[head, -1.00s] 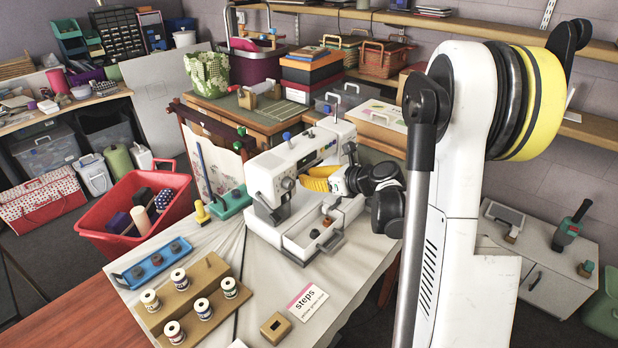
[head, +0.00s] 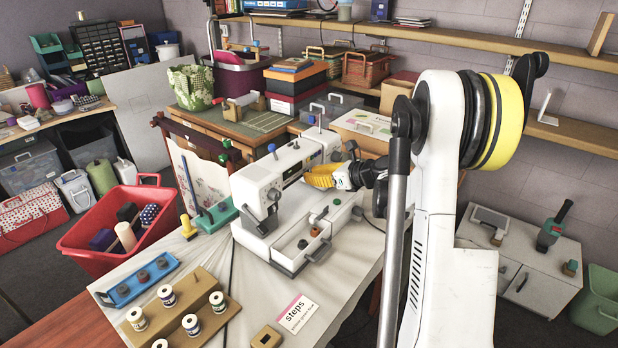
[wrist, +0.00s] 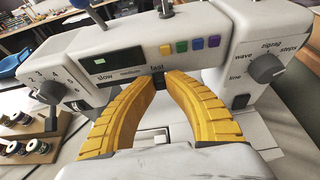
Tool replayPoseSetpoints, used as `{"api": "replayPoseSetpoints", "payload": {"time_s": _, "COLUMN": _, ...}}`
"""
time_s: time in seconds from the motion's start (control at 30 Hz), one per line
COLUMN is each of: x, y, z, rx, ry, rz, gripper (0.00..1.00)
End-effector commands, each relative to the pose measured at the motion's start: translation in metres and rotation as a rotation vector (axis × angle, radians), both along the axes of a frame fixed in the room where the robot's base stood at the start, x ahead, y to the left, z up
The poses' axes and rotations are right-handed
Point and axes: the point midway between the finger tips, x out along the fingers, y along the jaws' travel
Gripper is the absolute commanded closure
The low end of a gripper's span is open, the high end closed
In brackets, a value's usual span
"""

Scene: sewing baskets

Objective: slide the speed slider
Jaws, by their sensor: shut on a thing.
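The white sewing machine (head: 262,182) stands on the cloth-covered table in the head view. In the wrist view its front (wrist: 205,80) has a speed scale marked slow, medium and fast under a dark display (wrist: 115,65) with a small green patch. My gripper (head: 308,178) reaches the machine's front from the right. In the wrist view my yellow fingers (wrist: 160,77) meet at the "fast" end of the scale. They are shut on the small dark speed slider (wrist: 159,83), which is mostly hidden between the tips.
A stitch dial (wrist: 267,68) is right of my fingers, and a numbered dial (wrist: 52,90) is left. Four-colour buttons (wrist: 190,46) sit above. Thread spools (head: 166,295), a blue tray (head: 125,291) and a "steps" card (head: 296,315) lie in front of the machine.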

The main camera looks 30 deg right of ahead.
Motion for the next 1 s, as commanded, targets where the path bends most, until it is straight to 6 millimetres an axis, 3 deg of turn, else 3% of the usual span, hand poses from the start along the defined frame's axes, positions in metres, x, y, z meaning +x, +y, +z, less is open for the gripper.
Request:
{"api": "replayPoseSetpoints", "payload": {"time_s": 0.07, "x": 0.002, "y": -0.003, "z": 0.001, "rx": 0.000, "ry": -0.003, "rz": -0.008, "gripper": 1.00}}
{"api": "replayPoseSetpoints", "payload": {"time_s": 0.1, "x": 0.002, "y": -0.003, "z": 0.001, "rx": 0.000, "ry": -0.004, "rz": -0.009, "gripper": 0.83}}
{"api": "replayPoseSetpoints", "payload": {"time_s": 0.13, "x": 0.002, "y": -0.003, "z": 0.001, "rx": 0.000, "ry": -0.003, "rz": -0.009, "gripper": 0.75}}
{"api": "replayPoseSetpoints", "payload": {"time_s": 0.63, "x": -0.006, "y": -0.005, "z": 0.004, "rx": -0.001, "ry": -0.002, "rz": -0.007, "gripper": 0.75}}
{"api": "replayPoseSetpoints", "payload": {"time_s": 1.0, "x": -0.073, "y": -0.030, "z": 0.033, "rx": 0.000, "ry": -0.003, "rz": -0.010, "gripper": 0.75}}
